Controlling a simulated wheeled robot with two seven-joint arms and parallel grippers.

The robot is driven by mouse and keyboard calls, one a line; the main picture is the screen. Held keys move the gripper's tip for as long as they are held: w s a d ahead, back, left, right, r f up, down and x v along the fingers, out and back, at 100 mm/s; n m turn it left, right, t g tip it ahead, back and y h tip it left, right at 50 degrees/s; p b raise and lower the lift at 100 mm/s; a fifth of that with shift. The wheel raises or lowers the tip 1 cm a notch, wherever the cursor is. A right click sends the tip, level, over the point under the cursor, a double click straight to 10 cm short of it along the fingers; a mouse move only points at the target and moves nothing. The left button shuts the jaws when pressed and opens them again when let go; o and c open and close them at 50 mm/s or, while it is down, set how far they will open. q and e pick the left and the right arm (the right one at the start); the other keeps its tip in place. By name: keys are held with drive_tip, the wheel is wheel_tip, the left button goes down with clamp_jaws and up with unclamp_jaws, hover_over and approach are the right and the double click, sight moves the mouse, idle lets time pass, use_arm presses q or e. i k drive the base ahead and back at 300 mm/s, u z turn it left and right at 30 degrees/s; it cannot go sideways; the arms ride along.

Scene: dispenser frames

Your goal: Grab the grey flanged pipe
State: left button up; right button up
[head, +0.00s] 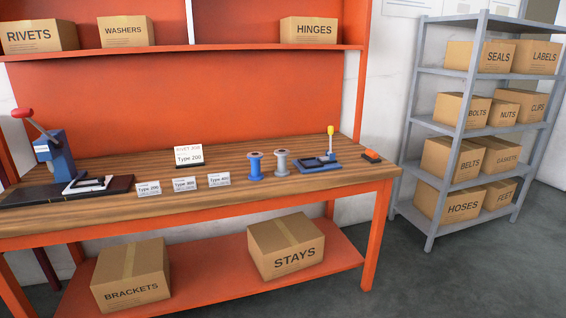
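The grey flanged pipe (281,161) stands upright on the wooden top of the orange workbench (330,153), right of the middle. It looks like a spool, with a wider flange at top and bottom. A similar blue flanged pipe (254,166) stands upright just left of it, with a small gap between them. Neither of my grippers shows in the head view.
Small Type cards (185,184) stand to the left. A blue press (52,155) is at far left. A grey shelf (432,185) holds several cartons.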

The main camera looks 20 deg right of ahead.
sight(282, 172)
drive_tip(key=z, duration=0.4)
drive_tip(key=i, duration=1.5)
drive_tip(key=z, duration=0.35)
